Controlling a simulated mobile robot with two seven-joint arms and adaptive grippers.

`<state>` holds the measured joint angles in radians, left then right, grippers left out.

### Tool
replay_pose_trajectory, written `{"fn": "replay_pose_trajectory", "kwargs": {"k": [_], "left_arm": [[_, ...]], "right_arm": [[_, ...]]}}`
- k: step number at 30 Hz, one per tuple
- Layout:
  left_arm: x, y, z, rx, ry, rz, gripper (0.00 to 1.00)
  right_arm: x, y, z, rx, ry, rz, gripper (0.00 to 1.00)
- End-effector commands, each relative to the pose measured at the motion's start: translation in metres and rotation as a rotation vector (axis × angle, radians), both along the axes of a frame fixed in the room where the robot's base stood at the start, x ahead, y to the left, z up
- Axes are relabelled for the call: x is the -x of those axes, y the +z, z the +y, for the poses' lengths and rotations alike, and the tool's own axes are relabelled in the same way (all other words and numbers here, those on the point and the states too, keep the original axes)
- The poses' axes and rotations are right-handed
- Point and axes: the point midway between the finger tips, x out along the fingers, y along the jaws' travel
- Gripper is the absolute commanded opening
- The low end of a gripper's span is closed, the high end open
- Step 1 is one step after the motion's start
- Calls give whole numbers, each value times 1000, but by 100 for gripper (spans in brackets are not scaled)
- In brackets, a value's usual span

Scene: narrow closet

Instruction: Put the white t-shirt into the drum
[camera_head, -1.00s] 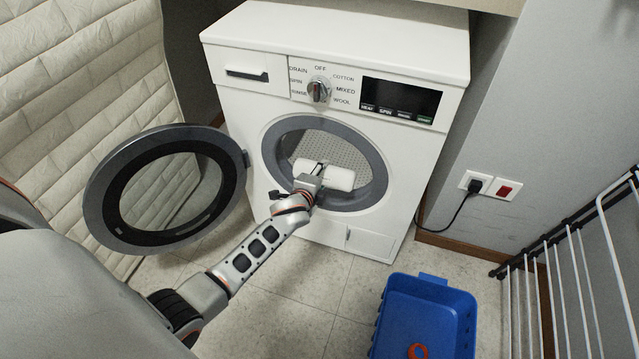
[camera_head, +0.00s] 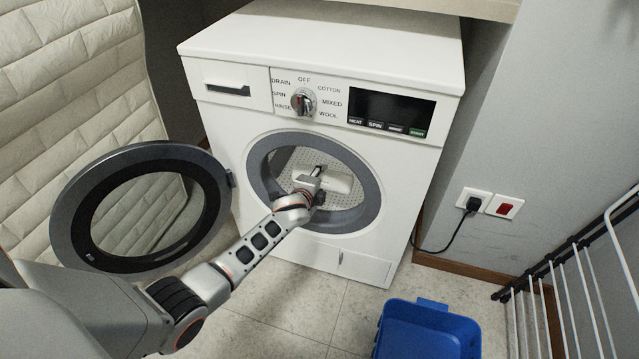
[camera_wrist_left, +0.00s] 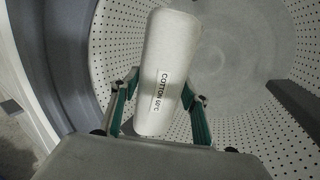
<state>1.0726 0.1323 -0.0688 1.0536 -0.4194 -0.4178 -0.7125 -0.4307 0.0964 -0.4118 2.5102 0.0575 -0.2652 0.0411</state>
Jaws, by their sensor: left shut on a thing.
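The white t-shirt (camera_head: 338,183) is a rolled white bundle. In the left wrist view the t-shirt (camera_wrist_left: 170,55) carries a "COTTON 60°C" label. My left gripper (camera_head: 318,174) reaches through the washer's round opening and is shut on the bundle. In the left wrist view the fingers of the left gripper (camera_wrist_left: 160,92) lie on both sides of it. The perforated metal drum (camera_head: 347,163) surrounds the bundle, and its holed wall (camera_wrist_left: 245,60) fills the wrist view. I cannot tell whether the bundle touches the drum wall. My right gripper is not in view.
The washer door (camera_head: 67,215) stands open to the left, close to my left arm. The grey door ring (camera_head: 262,190) frames the opening. A blue basket (camera_head: 430,335) is on the floor at front right. A drying rack (camera_head: 570,250) stands at the right wall.

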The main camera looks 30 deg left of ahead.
Motion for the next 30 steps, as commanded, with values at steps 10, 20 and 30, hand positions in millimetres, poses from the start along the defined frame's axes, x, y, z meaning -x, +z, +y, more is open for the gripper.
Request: {"fn": "replay_pose_trajectory", "kwargs": {"k": [10,20,30], "left_arm": [[-1,2,0,0,-1,-3,64],[0,0,0,0,0,0,64],[4,4,-2,0,-1,-2,64]], "right_arm": [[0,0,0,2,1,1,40],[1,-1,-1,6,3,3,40],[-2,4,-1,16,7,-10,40]]}}
